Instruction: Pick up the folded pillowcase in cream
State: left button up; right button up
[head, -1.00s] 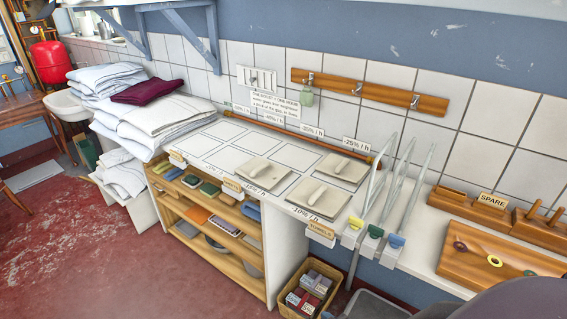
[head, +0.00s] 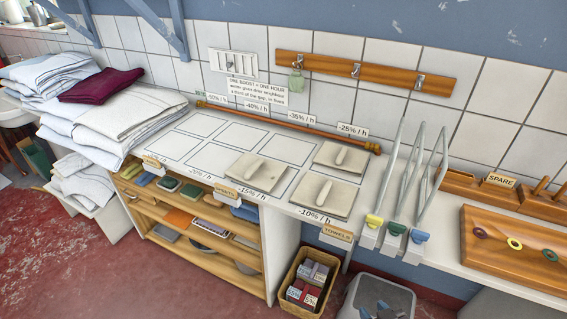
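A folded cream cloth (head: 126,112), which looks like the cream pillowcase, lies flat on the front right of a pile of linen at the left. Folded white and bluish pieces lie under it. A folded dark red piece (head: 100,86) lies just behind it to the left. Nothing touches the cream cloth from above. My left gripper is not in view. My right gripper cannot be made out clearly; dark grey-blue shapes at the bottom edge, over or in a grey bin, may be part of it. No gripper is near the pile.
Below are wooden shelves (head: 205,262), a basket (head: 292,290) and a grey bin (head: 352,287). Red floor lies front left.

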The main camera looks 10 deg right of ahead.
aim_at(258, 172)
jog(key=i+j+z, duration=0.2)
jog(key=z, duration=0.25)
jog(key=i+j+z, duration=0.15)
jog(key=j+z, duration=0.3)
jog(key=l, duration=0.1)
